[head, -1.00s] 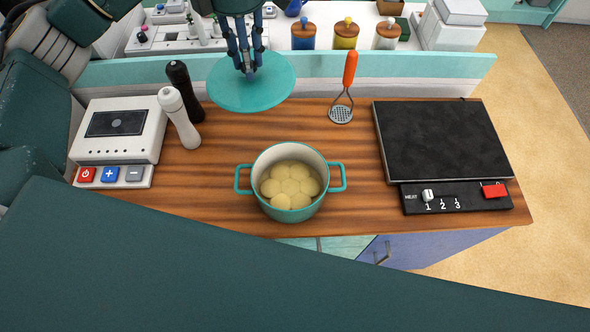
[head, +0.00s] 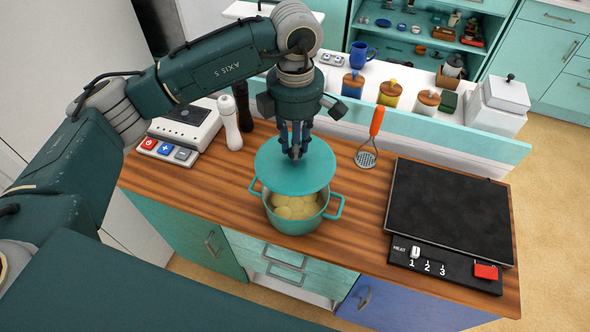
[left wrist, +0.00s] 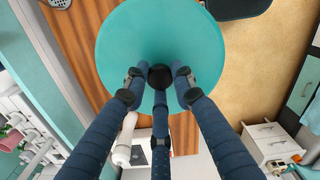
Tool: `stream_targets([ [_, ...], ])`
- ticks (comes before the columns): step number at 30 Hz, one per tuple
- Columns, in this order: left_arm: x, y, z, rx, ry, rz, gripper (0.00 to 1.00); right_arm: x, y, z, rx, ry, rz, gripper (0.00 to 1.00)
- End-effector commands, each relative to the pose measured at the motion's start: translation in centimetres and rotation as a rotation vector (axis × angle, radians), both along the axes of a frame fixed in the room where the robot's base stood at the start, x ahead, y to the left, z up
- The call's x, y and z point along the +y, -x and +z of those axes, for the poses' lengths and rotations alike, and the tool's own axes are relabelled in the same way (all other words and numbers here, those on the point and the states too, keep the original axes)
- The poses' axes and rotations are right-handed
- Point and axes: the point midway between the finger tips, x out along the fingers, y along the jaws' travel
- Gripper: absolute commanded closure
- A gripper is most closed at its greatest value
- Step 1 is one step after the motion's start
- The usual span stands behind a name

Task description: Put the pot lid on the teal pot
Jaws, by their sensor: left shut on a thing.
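The teal pot (head: 290,222) stands on the wooden counter with several pale yellow round pieces inside. The round teal pot lid (head: 296,180) hangs above the pot and hides its back part. My left gripper (head: 295,151) points down and is shut on the lid's knob. In the left wrist view, the lid (left wrist: 162,35) fills the upper middle, with the gripper's fingers (left wrist: 160,76) around its dark knob. The lid looks roughly level and apart from the pot's front rim. My right gripper is not in view.
A black hot plate (head: 452,212) with a heat slider lies to the right. A masher (head: 370,140) with an orange handle is behind the pot. White (head: 230,122) and dark (head: 242,103) mills and a white scale-like device (head: 188,122) stand left. The wooden counter between is clear.

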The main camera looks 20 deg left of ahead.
Motion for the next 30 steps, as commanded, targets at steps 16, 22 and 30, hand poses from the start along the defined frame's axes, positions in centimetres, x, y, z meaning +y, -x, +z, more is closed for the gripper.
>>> stream_targets([
  [16,0.0,0.1,-8.0,0.004,0.001,0.001,1.0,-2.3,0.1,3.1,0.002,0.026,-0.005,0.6],
  [22,0.0,0.0,-9.8,-0.001,0.001,0.0,1.0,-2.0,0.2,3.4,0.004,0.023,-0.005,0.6],
  [30,0.0,0.0,-10.0,-0.001,0.001,0.0,1.0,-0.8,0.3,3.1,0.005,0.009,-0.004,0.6],
])
